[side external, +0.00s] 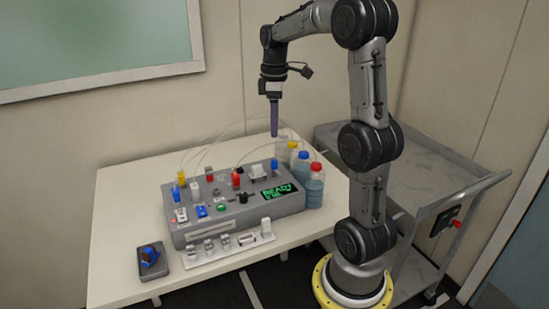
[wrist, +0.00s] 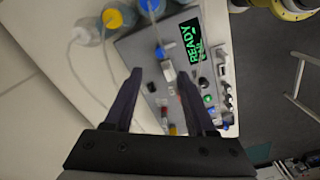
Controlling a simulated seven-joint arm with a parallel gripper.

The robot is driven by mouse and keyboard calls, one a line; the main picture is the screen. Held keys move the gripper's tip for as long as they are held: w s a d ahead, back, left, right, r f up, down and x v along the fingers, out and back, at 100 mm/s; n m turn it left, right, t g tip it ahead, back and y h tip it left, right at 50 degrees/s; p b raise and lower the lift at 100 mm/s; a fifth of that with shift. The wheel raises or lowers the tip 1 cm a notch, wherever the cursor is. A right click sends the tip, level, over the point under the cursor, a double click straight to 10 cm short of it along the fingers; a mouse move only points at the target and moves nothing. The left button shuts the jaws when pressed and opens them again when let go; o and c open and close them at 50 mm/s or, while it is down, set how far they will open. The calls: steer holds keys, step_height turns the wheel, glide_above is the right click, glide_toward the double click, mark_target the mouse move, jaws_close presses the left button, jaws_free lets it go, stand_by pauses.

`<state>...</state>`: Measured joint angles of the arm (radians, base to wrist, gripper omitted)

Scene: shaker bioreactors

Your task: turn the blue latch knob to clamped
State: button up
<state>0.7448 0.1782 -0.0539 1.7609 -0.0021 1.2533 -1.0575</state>
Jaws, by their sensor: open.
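A blue knob (side external: 149,254) sits on a small dark box (side external: 152,268) at the front left of the table, apart from the console. Its set position is too small to read. Other blue parts show on the grey console (side external: 245,214): a flat blue switch (side external: 202,211) near the front and a small blue piece (side external: 274,164) at the back. The pictures do not label which is the latch. My gripper (side external: 274,134) hangs high above the back of the console, pointing down. In the wrist view its two fingers (wrist: 161,75) are apart with nothing held between them.
Bottles with yellow, blue and red caps (side external: 315,186) stand at the console's right end. Thin clear tubes (side external: 215,135) arch over it. A green display (side external: 279,193) reads READY. The white table (side external: 120,215) is bare left of the console. A grey cart (side external: 420,170) stands right.

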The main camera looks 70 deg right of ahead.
mark_target(275, 161)
step_height(275, 161, down, 11)
stand_by(0.4)
jaws_close()
